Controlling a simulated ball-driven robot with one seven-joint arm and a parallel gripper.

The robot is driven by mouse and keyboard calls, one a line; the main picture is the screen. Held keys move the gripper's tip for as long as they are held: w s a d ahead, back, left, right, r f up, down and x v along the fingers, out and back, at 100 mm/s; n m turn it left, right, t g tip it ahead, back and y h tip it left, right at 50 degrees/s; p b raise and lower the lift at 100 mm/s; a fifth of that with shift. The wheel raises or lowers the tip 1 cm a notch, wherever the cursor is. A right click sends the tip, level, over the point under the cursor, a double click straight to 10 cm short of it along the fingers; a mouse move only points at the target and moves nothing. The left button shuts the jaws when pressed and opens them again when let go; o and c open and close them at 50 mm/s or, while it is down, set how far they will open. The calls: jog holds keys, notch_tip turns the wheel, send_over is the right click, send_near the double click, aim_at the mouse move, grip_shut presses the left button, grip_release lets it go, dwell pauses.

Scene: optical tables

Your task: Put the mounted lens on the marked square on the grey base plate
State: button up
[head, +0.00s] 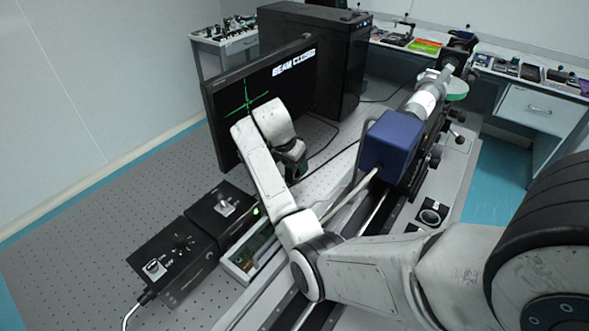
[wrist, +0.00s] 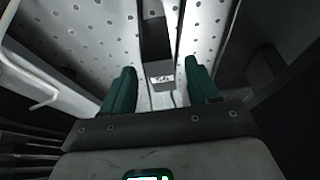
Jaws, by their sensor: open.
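A small dark mount with a round glassy face (head: 432,214), which looks like the mounted lens, is on the light grey plate (head: 456,165) right of the rail. I cannot make out a marked square; my arm hides part of this area. My gripper (head: 297,168) is in front of the monitor, well left of the mount, with its dark green fingers partly hidden by the wrist. In the wrist view my gripper (wrist: 160,72) has its two green fingers apart. No lens shows between them; a dark strip and a perforated surface lie beyond.
A monitor (head: 262,95) and black computer tower (head: 335,50) stand behind my gripper. Black control boxes (head: 175,255) sit at the left. A blue housing (head: 390,145) stands on the rail. The perforated table (head: 85,235) is clear at far left.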

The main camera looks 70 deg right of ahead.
aim_at(296, 167)
jog(key=shift+x, duration=1.85)
jog(key=shift+w, duration=0.1)
jog(key=shift+c, duration=0.3)
grip_shut()
